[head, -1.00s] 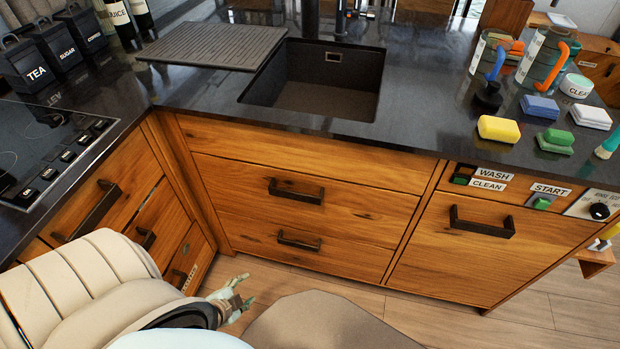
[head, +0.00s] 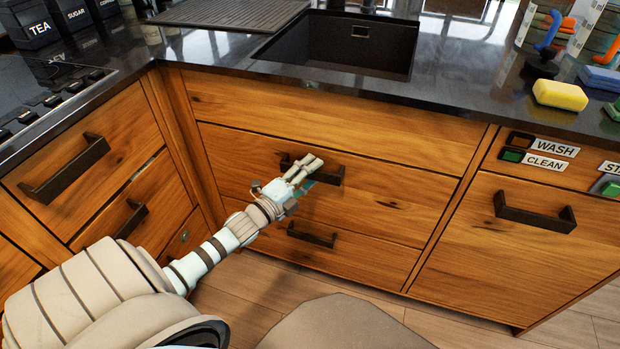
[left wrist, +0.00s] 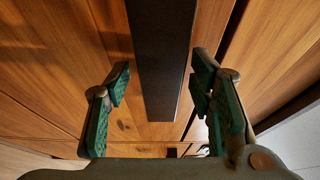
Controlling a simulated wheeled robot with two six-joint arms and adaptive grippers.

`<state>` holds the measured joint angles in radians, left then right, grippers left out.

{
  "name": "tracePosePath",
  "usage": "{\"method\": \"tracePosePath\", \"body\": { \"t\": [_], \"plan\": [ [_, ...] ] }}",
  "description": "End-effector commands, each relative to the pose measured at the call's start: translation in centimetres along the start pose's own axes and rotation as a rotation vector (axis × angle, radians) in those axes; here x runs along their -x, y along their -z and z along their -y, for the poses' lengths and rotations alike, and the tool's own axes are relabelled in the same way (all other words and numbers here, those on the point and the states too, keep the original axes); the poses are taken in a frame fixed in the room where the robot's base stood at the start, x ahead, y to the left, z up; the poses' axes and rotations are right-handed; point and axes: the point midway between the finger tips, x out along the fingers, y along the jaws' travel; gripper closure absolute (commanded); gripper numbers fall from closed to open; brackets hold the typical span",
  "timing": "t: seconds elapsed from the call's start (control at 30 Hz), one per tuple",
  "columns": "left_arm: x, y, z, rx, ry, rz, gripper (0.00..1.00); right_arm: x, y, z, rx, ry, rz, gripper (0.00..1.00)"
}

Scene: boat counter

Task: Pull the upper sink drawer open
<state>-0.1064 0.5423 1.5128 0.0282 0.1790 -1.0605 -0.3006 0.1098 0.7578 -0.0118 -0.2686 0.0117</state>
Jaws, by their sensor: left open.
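The upper sink drawer (head: 400,195) is a wooden front below a plain panel under the sink, and looks shut. Its dark bar handle (head: 330,178) is partly hidden by my left gripper (head: 306,172) in the head view. The left gripper is open and empty at the left part of this handle. In the left wrist view the handle bar (left wrist: 160,50) runs down the middle between the two green-padded fingers of my left gripper (left wrist: 162,95), with a gap on each side. My right gripper is not in view.
The lower sink drawer's handle (head: 312,236) is just below my left gripper. A cabinet front with a handle (head: 533,215) stands to the right. Drawers with handles (head: 65,170) are at the left. The dark counter edge (head: 380,92) overhangs above. The wooden floor (head: 250,285) is clear.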

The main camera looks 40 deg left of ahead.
Motion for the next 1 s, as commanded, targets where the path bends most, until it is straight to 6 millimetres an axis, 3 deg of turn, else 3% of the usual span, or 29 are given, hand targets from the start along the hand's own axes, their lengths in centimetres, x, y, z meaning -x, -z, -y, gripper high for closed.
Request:
{"method": "tracePosePath", "body": {
  "t": [0.27,0.6,1.0],
  "plan": [
    [-0.25,-0.01,0.12,0.0,0.0,0.001,0.51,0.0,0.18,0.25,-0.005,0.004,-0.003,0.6],
    [-0.22,-0.01,0.08,0.001,0.0,0.001,1.0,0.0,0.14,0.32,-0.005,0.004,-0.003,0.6],
    [-0.01,0.17,0.14,0.002,-0.002,0.002,1.0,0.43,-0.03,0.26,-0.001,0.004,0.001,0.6]
  ]
}}
